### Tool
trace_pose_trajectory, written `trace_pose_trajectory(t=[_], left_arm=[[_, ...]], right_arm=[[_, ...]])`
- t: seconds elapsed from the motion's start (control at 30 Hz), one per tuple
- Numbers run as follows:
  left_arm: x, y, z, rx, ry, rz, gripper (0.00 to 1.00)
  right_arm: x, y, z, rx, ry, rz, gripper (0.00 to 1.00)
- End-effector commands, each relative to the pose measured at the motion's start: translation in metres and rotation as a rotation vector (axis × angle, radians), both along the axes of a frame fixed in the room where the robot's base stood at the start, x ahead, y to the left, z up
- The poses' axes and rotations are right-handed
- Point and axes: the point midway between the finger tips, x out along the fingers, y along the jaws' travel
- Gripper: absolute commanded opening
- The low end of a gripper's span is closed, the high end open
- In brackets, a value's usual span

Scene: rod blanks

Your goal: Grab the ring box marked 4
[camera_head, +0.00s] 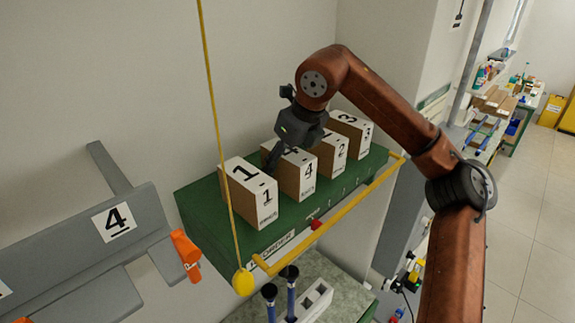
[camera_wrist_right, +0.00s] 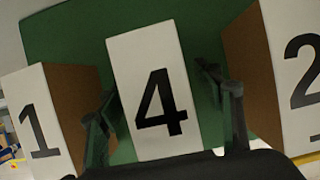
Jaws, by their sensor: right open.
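The ring box marked 4 (camera_head: 308,182) is a brown box with white numbered faces, standing on a green shelf (camera_head: 206,210) between box 1 and box 2. My right gripper (camera_head: 284,150) is above it, pointing down, with one finger visible in the gap beside box 1. In the right wrist view, box 4's white top (camera_wrist_right: 155,90) lies between the two open fingers (camera_wrist_right: 160,92), one on each side. Contact cannot be told. My left gripper is not in view.
Box 1 (camera_head: 265,205) stands close on the left, box 2 (camera_head: 339,150) and box 3 (camera_head: 362,132) on the right. A yellow rail (camera_head: 345,208) runs along the shelf's front. A yellow cord with a ball (camera_head: 243,283) hangs at the shelf's left end.

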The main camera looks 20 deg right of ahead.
Motion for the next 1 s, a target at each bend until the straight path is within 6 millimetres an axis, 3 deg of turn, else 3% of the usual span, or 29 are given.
trace_pose_trajectory(t=[1.0], left_arm=[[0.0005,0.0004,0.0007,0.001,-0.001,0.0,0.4]], right_arm=[[0.0027,0.0012,-0.0121,0.002,-0.001,-0.001,0.61]])
